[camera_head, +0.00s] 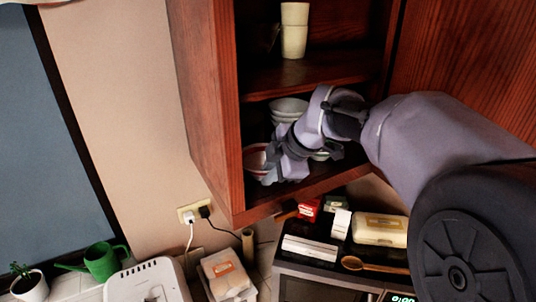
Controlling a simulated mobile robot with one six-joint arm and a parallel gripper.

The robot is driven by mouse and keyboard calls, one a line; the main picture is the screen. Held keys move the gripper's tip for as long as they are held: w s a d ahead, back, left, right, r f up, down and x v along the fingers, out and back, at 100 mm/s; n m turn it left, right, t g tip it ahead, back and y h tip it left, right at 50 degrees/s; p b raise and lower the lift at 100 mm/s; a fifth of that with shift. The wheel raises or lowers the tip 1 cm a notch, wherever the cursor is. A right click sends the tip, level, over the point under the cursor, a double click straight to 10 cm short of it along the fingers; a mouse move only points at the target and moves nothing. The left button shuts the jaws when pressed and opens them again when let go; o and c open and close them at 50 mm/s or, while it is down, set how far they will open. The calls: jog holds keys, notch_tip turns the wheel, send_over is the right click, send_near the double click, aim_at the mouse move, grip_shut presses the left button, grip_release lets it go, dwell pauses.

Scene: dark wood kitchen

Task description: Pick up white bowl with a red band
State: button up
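A white bowl with a red band (255,157) sits on the lower shelf of the open wooden cabinet, at its left side. Only its left part and reddish rim show; my gripper covers the rest. My gripper (270,168) reaches into the cabinet from the right, with its fingers at the bowl's right side. It looks very close to the bowl, but I cannot tell whether it touches it. The fingers are small and partly hidden, so I cannot tell whether they are open or shut.
White stacked bowls (289,107) stand behind my gripper on the same shelf. The cabinet's left wall (207,110) and the upper shelf (310,74) enclose the space. Below are a black appliance (320,262) with boxes and a wooden spoon (375,265).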

jog(key=shift+w+a+f, duration=0.1)
jog(key=shift+f, duration=0.05)
grip_shut()
dwell(1.3)
